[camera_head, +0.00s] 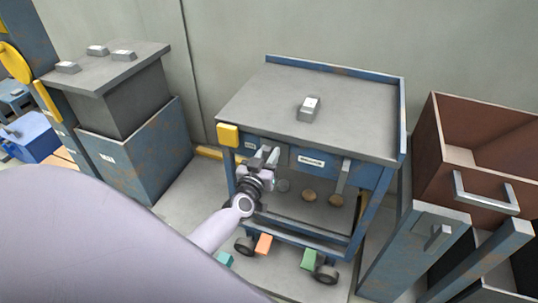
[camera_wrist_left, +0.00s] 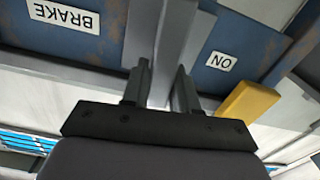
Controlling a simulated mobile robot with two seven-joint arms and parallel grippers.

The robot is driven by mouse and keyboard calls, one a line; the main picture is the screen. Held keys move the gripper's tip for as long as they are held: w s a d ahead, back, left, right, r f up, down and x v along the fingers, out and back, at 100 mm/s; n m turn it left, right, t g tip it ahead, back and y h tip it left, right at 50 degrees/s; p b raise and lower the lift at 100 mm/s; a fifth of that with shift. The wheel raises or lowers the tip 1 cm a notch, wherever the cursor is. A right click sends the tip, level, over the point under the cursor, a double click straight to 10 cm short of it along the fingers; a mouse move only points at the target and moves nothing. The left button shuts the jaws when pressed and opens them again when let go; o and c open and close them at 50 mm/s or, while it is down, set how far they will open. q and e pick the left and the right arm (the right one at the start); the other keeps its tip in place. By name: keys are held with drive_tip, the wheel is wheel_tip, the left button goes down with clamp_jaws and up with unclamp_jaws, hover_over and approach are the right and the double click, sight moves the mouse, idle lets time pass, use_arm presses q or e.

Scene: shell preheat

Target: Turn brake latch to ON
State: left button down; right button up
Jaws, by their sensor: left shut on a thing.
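The blue cart (camera_head: 380,172) has a grey top, and its front panel carries a "BRAKE" label (camera_head: 311,160) and an "ON" label (camera_head: 250,146). Both the BRAKE label (camera_wrist_left: 64,14) and the ON label (camera_wrist_left: 221,61) appear upside down in the left wrist view. The grey brake latch (camera_wrist_left: 165,62) is a bar between these labels. My left gripper (camera_head: 269,157) is at the front panel, and its fingers (camera_wrist_left: 161,88) are shut on the latch, one on each side. The gripper hides much of the latch in the head view. My right gripper is not in view.
A small grey block (camera_head: 309,108) lies on the cart top. Another grey lever (camera_head: 343,176) hangs at the panel's right. A yellow corner piece (camera_head: 228,134) sits left of the ON label. A brown open bin (camera_head: 488,189) stands at the right, and a grey-topped cabinet (camera_head: 139,160) at the left.

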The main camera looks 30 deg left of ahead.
use_arm(q)
drive_tip(key=n, duration=0.4)
drive_tip(key=shift+s+a+f, duration=0.1)
drive_tip(key=shift+a+f, duration=0.1)
drive_tip(key=shift+a, duration=0.2)
drive_tip(key=n+b, duration=0.1)
drive_tip(key=n, duration=0.3)
drive_tip(key=a+f+n+b, duration=0.1)
drive_tip(key=n+b, duration=0.1)
drive_tip(key=n, duration=0.2)
drive_tip(key=f+n+b, duration=0.1)
drive_tip(key=n, duration=0.3)
drive_tip(key=shift+s+a+f, duration=0.1)
drive_tip(key=shift+s+a, duration=0.1)
drive_tip(key=shift+n+b, duration=0.3)
drive_tip(key=shift+n, duration=0.2)
drive_tip(key=c, duration=1)
unclamp_jaws()
drive_tip(key=shift+o, duration=0.2)
